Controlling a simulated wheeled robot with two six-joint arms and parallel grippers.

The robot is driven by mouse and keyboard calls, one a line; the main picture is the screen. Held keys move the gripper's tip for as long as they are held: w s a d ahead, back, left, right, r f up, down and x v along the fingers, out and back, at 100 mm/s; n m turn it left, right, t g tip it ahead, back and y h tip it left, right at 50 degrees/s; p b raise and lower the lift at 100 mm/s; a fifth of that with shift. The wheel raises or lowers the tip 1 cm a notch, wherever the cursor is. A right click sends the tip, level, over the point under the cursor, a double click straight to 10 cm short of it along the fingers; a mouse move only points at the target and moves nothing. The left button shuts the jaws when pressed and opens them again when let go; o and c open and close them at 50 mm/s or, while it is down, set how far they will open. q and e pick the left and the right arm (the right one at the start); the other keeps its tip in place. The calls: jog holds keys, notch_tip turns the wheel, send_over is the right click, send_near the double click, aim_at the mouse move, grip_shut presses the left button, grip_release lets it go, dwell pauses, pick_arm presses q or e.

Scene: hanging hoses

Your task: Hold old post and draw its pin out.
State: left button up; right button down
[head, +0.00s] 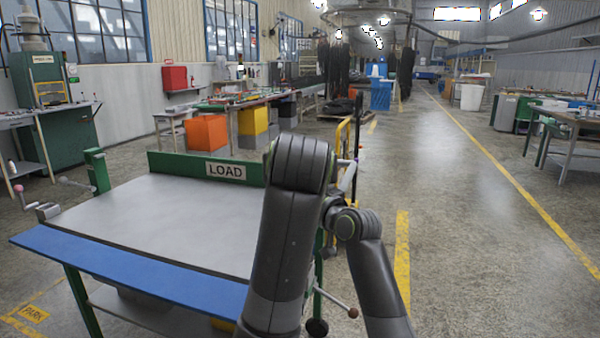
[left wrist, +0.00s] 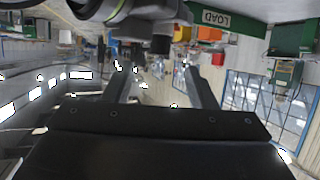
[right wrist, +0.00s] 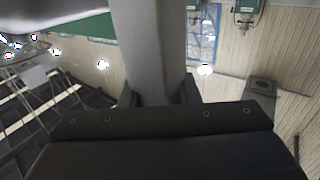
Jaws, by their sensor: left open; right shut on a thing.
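In the right wrist view a broad grey post (right wrist: 148,45) runs down between the fingers of my right gripper (right wrist: 157,92). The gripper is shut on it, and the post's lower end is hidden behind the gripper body. I take this grey piece for the old post. My left gripper (left wrist: 163,80) is open with nothing between its fingers. In the head view both grippers are hidden or out of frame; dark arm links of mine block the table's right side. I cannot make out the pin for certain in any view.
A table with a grey top (head: 160,220), a blue front edge (head: 130,268) and a green LOAD board (head: 175,164) stands ahead. A green upright (head: 97,170) is at its left corner. A yellow rail (head: 342,150) stands behind its right side. The floor right of my arm is open.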

pick_arm(q)
jog(key=x, duration=0.8)
jog(key=shift+w+f, duration=0.15)
jog(key=shift+w, duration=0.15)
jog(key=c, duration=1.1)
jog(key=shift+o, duration=0.2)
jog(key=shift+r, duration=0.65)
jog(key=shift+r, duration=2.95)
jog(key=shift+r, duration=0.2)
